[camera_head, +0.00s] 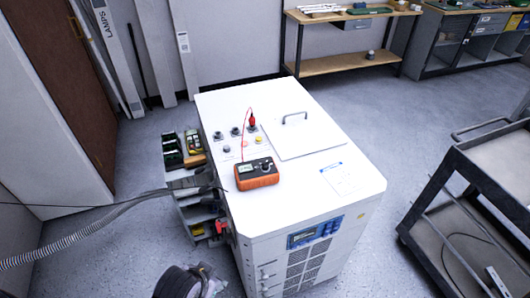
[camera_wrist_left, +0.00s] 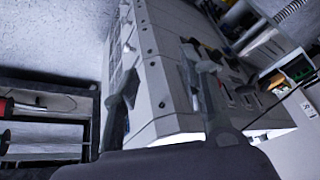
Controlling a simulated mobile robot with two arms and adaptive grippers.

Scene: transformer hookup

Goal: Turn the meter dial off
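An orange meter (camera_head: 257,174) with a dark face and a small display lies on the white top of the transformer cabinet (camera_head: 350,183), near its left edge. Its dial is too small to read. A red lead runs from the meter to a red plug (camera_head: 252,122) standing at a terminal behind it. In the left wrist view, my left gripper (camera_wrist_left: 158,75) has its two fingers wide apart with nothing held between them. The cabinet side lies beyond them, and the meter cannot be made out there. My right gripper is not in view.
Black terminals and a hinged handle (camera_head: 293,115) stand on the cabinet top. A small shelf (camera_head: 197,212) with bins adjoins its left side. A grey cart (camera_head: 480,200) stands at right. A striped hose (camera_head: 75,240) comes in at left. The floor between cabinet and cart is clear.

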